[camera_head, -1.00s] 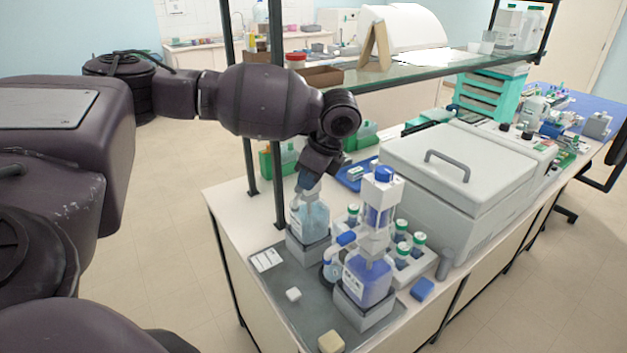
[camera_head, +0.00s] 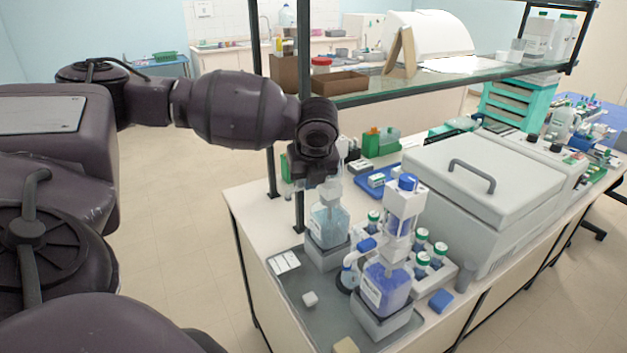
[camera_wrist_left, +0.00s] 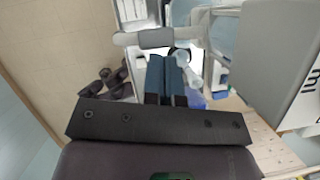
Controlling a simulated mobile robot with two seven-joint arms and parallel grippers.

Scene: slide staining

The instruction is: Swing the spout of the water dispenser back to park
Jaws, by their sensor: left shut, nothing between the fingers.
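The water dispenser (camera_head: 328,228), a clear bottle of pale blue liquid, stands in a grey holder on the dark tray, behind the purple dispenser (camera_head: 388,290). My left gripper (camera_head: 322,184) is at its top, and the wrist hides much of the dispenser's head. In the left wrist view, the gripper's dark blue fingers (camera_wrist_left: 166,68) are shut with nothing between them. Their tips lie close to a bar with a grey sleeve (camera_wrist_left: 156,38), apparently the spout. I cannot tell whether they touch. A large grey panel with lettering (camera_wrist_left: 280,65) fills the right side. My right gripper is not in view.
Several green-capped bottles (camera_head: 422,236) stand in a rack right of the dispensers. A grey lidded machine (camera_head: 470,195) stands further right. A black post (camera_head: 297,185) and glass shelf (camera_head: 420,83) are close to my left wrist. Small blocks lie on the tray (camera_head: 300,285).

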